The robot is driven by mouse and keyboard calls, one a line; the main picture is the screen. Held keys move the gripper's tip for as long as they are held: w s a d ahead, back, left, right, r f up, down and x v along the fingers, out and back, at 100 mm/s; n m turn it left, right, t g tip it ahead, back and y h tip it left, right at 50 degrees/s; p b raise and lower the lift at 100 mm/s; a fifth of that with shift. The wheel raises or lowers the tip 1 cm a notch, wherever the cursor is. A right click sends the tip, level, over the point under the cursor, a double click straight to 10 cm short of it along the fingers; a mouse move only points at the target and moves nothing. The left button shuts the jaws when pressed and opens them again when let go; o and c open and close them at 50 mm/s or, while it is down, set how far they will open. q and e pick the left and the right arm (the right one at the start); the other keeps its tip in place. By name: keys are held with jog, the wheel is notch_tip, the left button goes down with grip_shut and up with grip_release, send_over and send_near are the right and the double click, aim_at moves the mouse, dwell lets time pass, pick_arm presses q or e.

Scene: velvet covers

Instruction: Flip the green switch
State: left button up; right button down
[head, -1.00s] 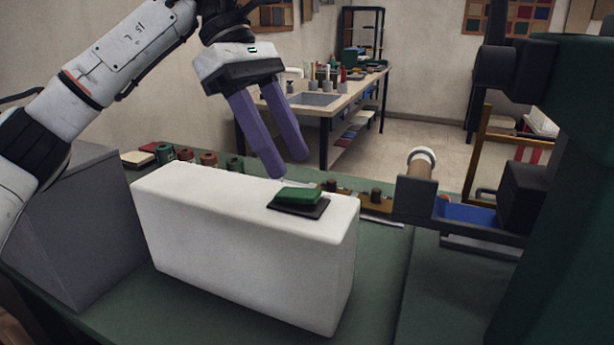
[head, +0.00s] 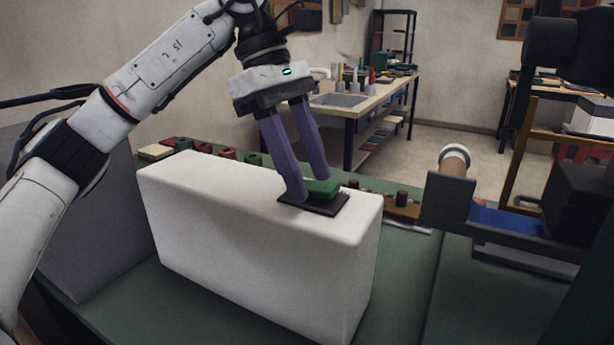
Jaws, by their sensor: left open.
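The green switch (head: 322,188) sits on a black base plate (head: 325,206) on top of a white block (head: 250,235), near its right end. Its rocker looks tilted, with the right side higher. My left gripper (head: 308,190) is open, its two purple fingers pointing down at the switch. The near finger's tip is at the left edge of the switch and covers part of it. The other fingertip is behind the switch. I cannot tell whether either finger touches it. My right gripper is not in view.
The white block stands on a green bench top (head: 405,265). Several small spools (head: 228,156) line the bench behind it. A dark bracket with a roller (head: 452,185) stands to the right. A worktable (head: 350,107) stands further back.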

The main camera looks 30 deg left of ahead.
pick_arm(q)
jog(key=shift+d+f, duration=0.1)
jog(key=shift+f, duration=0.1)
jog(key=shift+c, duration=0.2)
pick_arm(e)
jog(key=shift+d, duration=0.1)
pick_arm(q)
jog(key=c, duration=1)
jog(key=shift+d+r+p, duration=0.1)
jog(key=shift+r+p, duration=0.15)
jog(key=shift+p, duration=0.35)
jog(key=y+p, duration=0.1)
jog(key=p, duration=0.1)
jog(key=y+p, duration=0.1)
jog(key=p, duration=0.1)
jog(key=shift+d+r, duration=0.2)
jog(key=shift+d, duration=0.15)
jog(key=shift+f+y+p, duration=0.1)
jog(key=shift+y+p, duration=0.3)
jog(key=shift+y, duration=0.1)
jog(key=shift+d+f+y, duration=0.1)
jog(key=shift+f+y, duration=0.1)
jog(key=shift+y, duration=0.1)
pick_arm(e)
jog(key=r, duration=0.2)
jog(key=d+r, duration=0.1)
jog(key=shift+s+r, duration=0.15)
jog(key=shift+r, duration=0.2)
